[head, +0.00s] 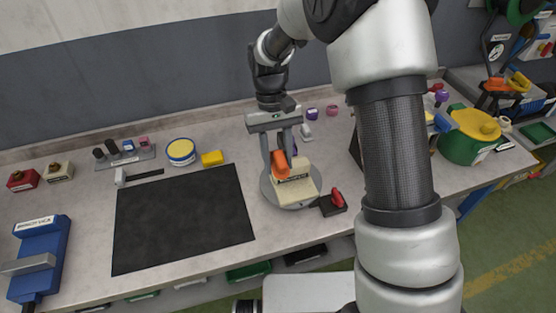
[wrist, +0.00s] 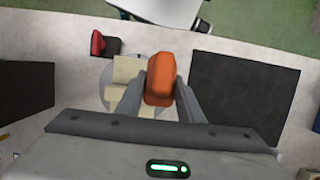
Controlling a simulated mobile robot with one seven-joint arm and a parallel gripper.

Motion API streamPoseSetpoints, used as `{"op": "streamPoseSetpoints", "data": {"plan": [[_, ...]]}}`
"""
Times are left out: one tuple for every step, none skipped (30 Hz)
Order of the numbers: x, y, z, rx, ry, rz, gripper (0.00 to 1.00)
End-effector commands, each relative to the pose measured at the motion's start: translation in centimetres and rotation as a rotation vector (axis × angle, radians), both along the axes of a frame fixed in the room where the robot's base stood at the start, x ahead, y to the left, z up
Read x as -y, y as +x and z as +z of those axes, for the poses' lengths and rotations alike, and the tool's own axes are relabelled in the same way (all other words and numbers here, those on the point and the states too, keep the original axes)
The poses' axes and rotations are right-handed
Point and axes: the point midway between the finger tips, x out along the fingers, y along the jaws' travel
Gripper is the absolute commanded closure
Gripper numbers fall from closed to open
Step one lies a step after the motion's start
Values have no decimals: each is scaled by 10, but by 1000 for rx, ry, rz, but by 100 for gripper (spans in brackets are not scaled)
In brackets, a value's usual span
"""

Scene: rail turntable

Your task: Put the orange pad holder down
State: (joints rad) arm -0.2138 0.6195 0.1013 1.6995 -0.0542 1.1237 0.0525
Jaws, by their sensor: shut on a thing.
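My gripper (head: 280,155) is shut on the orange pad holder (head: 280,163). In the wrist view the orange pad holder (wrist: 160,80) sits between the two grey fingers. In the head view it appears over a cream block (head: 294,188) on a round grey turntable (head: 268,191). I cannot tell whether the holder touches the block. The block also shows behind the fingers in the wrist view (wrist: 124,70).
A black mat (head: 184,217) lies left of the turntable. A red-handled black block (head: 332,203) stands at its right front. My arm hides the bench's right part.

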Motion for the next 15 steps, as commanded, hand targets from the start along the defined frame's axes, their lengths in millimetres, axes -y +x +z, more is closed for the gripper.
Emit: {"op": "streamPoseSetpoints", "data": {"plan": [[0,0,0,0,0,0,100],[0,0,0,0,0,0,100],[0,0,0,0,0,0,100],[0,0,0,0,0,0,100],[0,0,0,0,0,0,100],[0,0,0,0,0,0,100],[1,0,0,0,-1,-2,100],[3,0,0,0,-1,-6,100],[8,1,-1,-1,0,-18,100],[15,1,-1,-1,-1,-32,100],[23,2,-2,-2,-1,-50,100],[37,2,-3,-2,-2,-79,100],[47,3,-3,-1,-2,-103,100],[59,3,-4,-1,-1,-127,100],[73,2,-6,-1,-1,-160,100]]}}
